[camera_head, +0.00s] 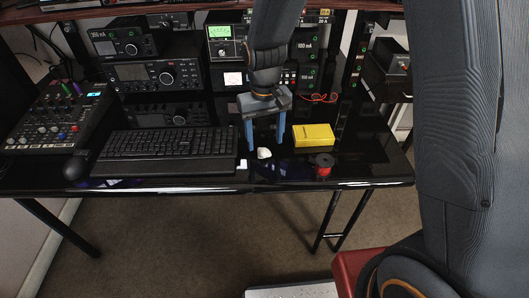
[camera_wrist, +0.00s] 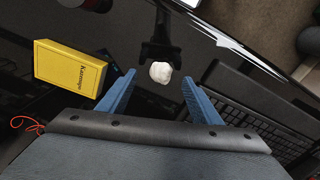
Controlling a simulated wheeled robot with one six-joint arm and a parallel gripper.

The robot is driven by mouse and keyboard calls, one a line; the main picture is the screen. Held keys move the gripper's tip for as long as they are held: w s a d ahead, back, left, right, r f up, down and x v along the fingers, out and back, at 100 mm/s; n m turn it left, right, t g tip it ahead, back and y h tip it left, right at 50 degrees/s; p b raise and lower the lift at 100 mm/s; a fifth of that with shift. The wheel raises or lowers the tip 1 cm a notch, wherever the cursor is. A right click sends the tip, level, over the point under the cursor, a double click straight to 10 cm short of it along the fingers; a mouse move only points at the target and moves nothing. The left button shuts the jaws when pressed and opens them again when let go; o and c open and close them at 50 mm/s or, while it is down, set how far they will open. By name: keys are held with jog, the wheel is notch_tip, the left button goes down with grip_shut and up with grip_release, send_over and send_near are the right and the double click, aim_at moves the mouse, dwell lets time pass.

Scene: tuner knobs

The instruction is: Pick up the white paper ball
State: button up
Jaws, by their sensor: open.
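The white paper ball (camera_head: 264,153) lies on the glossy black desk (camera_head: 375,170), near its front edge. In the wrist view the ball (camera_wrist: 161,72) shows just past the fingertips, roughly midway between them. My gripper (camera_head: 264,146) points down at the desk behind the ball, with its two blue fingers apart. In the wrist view my gripper (camera_wrist: 157,76) is open, with nothing between its fingers. I cannot tell the exact gap between the fingertips and the desk.
A yellow box (camera_head: 314,135) lies right of my gripper, with a red spool (camera_head: 323,165) in front of it. A black keyboard (camera_head: 168,150) lies to the left, with a mouse (camera_head: 76,167) and a mixer (camera_head: 57,115) beyond. Radio equipment (camera_head: 158,75) stands behind.

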aim_at(264, 150)
jog(key=shift+a+f+p, duration=0.15)
jog(key=shift+f+p, duration=0.15)
jog(key=shift+f, duration=1.8)
jog(key=c, duration=1.1)
jog(key=shift+c, duration=0.2)
